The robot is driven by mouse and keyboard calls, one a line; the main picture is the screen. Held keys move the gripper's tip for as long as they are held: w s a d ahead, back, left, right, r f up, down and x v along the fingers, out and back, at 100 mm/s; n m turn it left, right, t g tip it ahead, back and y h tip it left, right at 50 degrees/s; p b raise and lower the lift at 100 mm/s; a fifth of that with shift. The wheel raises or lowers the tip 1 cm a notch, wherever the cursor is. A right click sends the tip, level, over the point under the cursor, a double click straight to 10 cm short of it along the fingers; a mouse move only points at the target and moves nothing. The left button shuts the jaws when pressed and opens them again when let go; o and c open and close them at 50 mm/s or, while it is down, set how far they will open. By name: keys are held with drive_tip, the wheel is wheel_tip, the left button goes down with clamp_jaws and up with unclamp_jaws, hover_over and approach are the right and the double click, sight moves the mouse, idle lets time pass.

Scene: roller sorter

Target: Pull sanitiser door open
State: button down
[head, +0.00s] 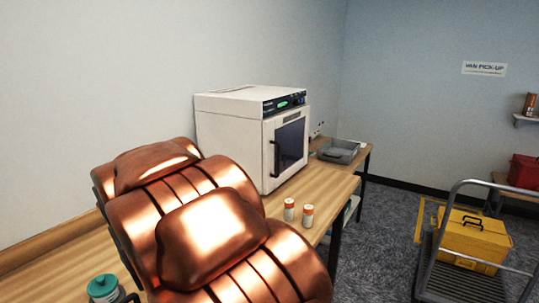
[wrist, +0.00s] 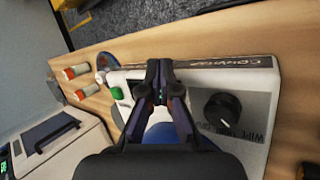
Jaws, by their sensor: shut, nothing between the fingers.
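The sanitiser (head: 232,128) is a white box on the bench in the head view. Its door (head: 287,143) has a dark window and a black upright handle (head: 277,158) on the left side, and looks closed. A white box at the lower left of the wrist view appears to be the sanitiser (wrist: 62,160), with a dark bar on it. My gripper (wrist: 160,72) shows in the wrist view with its fingertips together and empty, above a white machine and apart from the sanitiser. In the head view my copper arm hides the gripper.
The white machine (wrist: 262,85) has a black knob (wrist: 222,112) and a green button (wrist: 116,93). A grey tray (head: 340,150) lies beyond. A trolley (head: 455,278) with a yellow case (head: 470,240) stands right.

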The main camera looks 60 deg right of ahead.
drive_tip(key=w+d+r+h+p, duration=0.2)
drive_tip(key=w+d+r, duration=0.15)
drive_tip(key=d, duration=0.35)
drive_tip(key=w+d+r+g+h+p, duration=0.1)
drive_tip(key=w+d+r+h, duration=0.1)
drive_tip(key=w+d+r, duration=0.3)
drive_tip(key=w+d+r+h+p, duration=0.2)
drive_tip(key=w+d, duration=0.1)
drive_tip(key=d, duration=0.5)
drive_tip(key=w+d+f+n+t+h, duration=0.1)
drive_tip(key=w+d+f+h, duration=0.15)
drive_tip(key=w+d, duration=0.5)
drive_tip(key=w+d+f+t+h, duration=0.1)
drive_tip(key=w+d+h, duration=0.2)
drive_tip(key=w+d, duration=0.4)
drive_tip(key=s+d+p, duration=0.2)
drive_tip(key=d+p, duration=0.2)
drive_tip(key=d, duration=0.6)
drive_tip(key=shift+s+d+f, duration=0.2)
drive_tip(key=shift+s+d, duration=0.2)
drive_tip(key=shift+s+b, duration=0.1)
drive_tip(key=shift+b, duration=0.25)
